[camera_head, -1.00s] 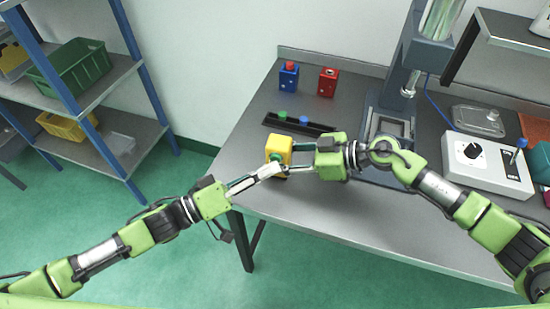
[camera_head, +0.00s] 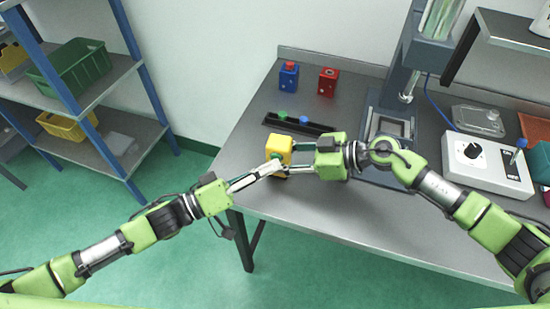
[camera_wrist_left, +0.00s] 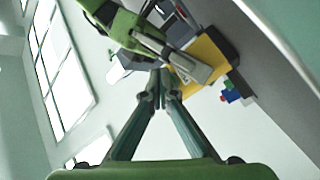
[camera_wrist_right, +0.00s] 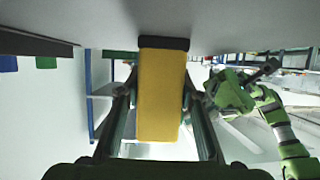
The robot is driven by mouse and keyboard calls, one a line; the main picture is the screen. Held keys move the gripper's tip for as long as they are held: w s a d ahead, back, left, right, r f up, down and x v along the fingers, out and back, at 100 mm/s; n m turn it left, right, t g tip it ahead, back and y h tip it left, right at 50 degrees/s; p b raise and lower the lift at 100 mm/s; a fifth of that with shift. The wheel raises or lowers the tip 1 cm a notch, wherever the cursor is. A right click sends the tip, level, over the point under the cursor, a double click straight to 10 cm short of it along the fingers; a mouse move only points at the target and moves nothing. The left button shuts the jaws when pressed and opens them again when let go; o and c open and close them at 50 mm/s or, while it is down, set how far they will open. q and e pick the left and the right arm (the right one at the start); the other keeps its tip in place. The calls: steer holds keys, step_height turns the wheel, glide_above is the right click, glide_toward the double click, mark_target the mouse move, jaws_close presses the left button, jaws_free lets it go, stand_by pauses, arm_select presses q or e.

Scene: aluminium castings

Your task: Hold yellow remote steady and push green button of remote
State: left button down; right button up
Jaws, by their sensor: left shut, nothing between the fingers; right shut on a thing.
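The yellow remote (camera_head: 279,146) stands near the table's left front edge in the head view. My right gripper (camera_head: 288,157) is shut on it, with a finger on each side, as the right wrist view (camera_wrist_right: 160,95) also shows. My left gripper (camera_head: 278,166) is shut and empty, its fingertips at the remote's front face. A bit of the green button (camera_head: 275,156) shows just above the left fingertips. In the left wrist view the closed fingertips (camera_wrist_left: 160,80) are close to the remote (camera_wrist_left: 205,55); I cannot tell whether they touch the button.
A black strip (camera_head: 300,124) with green and blue buttons lies behind the remote. A blue box (camera_head: 288,78) and a red box (camera_head: 327,82) stand further back. A grey control box (camera_head: 485,165) and a press column are at right. The table front is clear.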

steer(key=shift+s, duration=0.1)
stand_by(0.4)
arm_select(q)
steer(key=shift+s+a, duration=0.25)
steer(key=shift+s, duration=0.6)
steer(key=shift+s+a, duration=0.2)
steer(key=shift+s, duration=0.6)
steer(key=shift+s+a, duration=0.25)
steer(key=shift+s, duration=0.6)
steer(key=shift+s+a, duration=0.2)
steer(key=shift+s, duration=0.6)
arm_select(e)
steer(key=o, duration=1.3)
